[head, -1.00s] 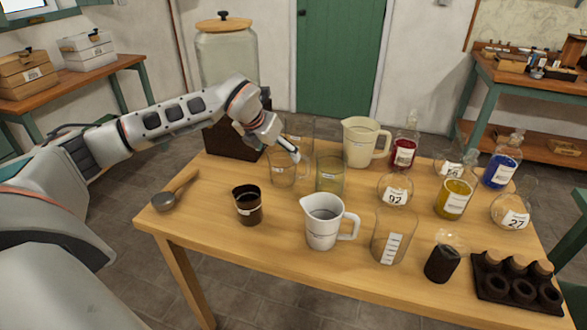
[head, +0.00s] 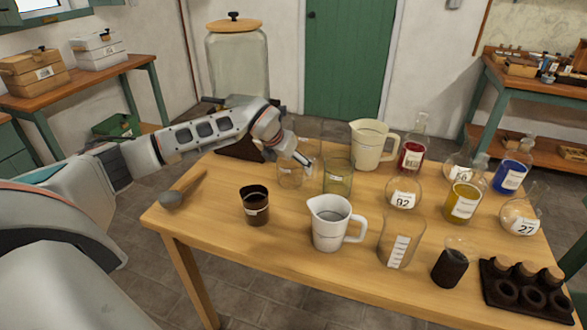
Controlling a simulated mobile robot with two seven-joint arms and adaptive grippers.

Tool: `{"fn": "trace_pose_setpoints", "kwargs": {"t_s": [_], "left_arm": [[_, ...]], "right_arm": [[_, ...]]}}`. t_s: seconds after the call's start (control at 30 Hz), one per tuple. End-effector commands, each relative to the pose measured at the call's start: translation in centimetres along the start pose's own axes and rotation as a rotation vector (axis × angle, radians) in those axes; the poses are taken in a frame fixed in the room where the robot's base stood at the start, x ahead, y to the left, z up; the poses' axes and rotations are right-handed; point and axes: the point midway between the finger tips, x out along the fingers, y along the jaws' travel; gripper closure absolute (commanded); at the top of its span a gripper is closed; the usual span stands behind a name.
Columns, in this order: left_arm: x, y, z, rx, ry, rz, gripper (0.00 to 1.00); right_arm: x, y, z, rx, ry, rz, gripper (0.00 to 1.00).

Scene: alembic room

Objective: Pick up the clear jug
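A clear glass vessel (head: 289,176) that looks like the clear jug stands on the wooden table (head: 290,240), left of a greenish glass beaker (head: 338,178). My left gripper (head: 304,160) is at its rim, pointing down to the right. The fingers are small and overlap the glass, so I cannot tell whether they touch it or how far apart they are. Another clear glass outline shows partly behind the gripper. A white jug (head: 329,230) with a handle stands nearer the front, and a cream jug (head: 368,152) stands behind. My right gripper is out of view.
A dark cup (head: 256,207) and a wooden-handled scoop (head: 172,199) are on the left. A clear beaker (head: 400,250), labelled flasks and a dark rack (head: 520,296) crowd the right. A large lidded jar (head: 236,65) stands at the back left. The front left tabletop is clear.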

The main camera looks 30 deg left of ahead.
Motion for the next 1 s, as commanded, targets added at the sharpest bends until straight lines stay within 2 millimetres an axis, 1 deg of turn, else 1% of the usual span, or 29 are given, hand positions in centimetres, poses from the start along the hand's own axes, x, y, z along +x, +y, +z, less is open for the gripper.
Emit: {"fn": "trace_pose_setpoints", "kwargs": {"t_s": [0.03,0.07,0.1,0.17,0.2,0.47,0.67,0.77,0.87,1.0], "left_arm": [[0.0,0.0,0.0,0.0,0.0,0.0,0.36],[0.0,0.0,0.0,0.0,0.0,0.0,0.43],[0.0,0.0,0.0,0.0,0.0,0.0,0.54],[0.0,0.0,0.0,0.0,0.0,0.0,0.69],[0.0,0.0,0.0,0.0,0.0,0.0,0.74],[-0.2,0.0,0.2,0.0,-0.003,0.0,0.74],[-1.2,0.0,0.9,0.0,-0.005,0.0,0.74],[-2.3,0.0,1.6,0.0,-0.007,-0.001,0.74],[-3.9,0.0,2.7,-0.001,-0.008,0.0,0.74],[-7.0,0.0,4.7,-0.001,-0.01,0.0,0.74]], "right_arm": [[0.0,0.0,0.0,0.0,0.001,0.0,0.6],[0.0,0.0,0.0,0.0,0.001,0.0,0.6],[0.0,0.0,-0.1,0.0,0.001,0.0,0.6],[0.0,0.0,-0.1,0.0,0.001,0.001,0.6],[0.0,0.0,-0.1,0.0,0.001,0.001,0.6],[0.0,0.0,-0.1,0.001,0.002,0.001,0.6],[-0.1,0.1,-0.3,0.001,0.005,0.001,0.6],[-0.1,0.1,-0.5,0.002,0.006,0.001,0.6],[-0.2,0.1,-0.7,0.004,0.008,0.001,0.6],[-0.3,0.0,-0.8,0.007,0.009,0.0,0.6]]}}
